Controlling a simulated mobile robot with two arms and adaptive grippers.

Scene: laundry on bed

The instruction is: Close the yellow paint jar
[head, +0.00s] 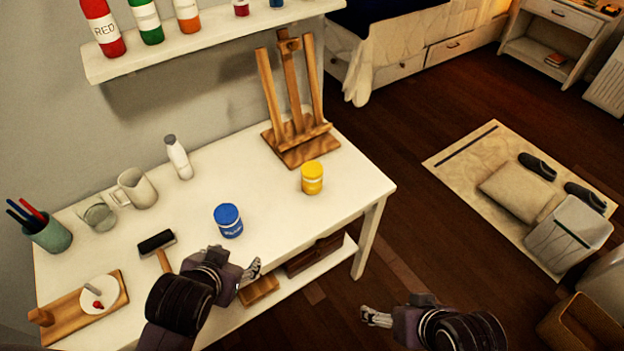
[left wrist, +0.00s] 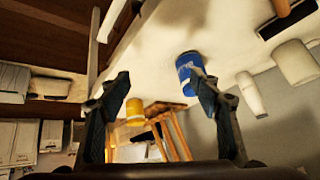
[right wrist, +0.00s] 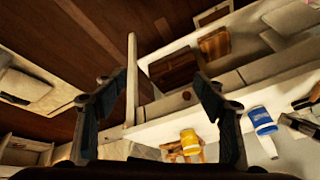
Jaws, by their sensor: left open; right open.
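The yellow paint jar (head: 312,178) stands upright on the white table near its right end, in front of the easel. Its top looks yellow; I cannot tell whether a lid is on it. It also shows in the left wrist view (left wrist: 135,113) and the right wrist view (right wrist: 190,142). My left gripper (head: 250,276) is open and empty at the table's front edge, left of and nearer than the yellow jar. My right gripper (head: 373,317) is open and empty beyond the front edge, over the floor side. Neither touches the jar.
A blue jar (head: 228,221) stands left of the yellow one, near my left gripper. A wooden easel (head: 300,142) stands behind the yellow jar. A roller (head: 157,243), pitcher (head: 137,188) and white bottle (head: 178,158) are further left. The table (head: 270,193) is clear between the jars.

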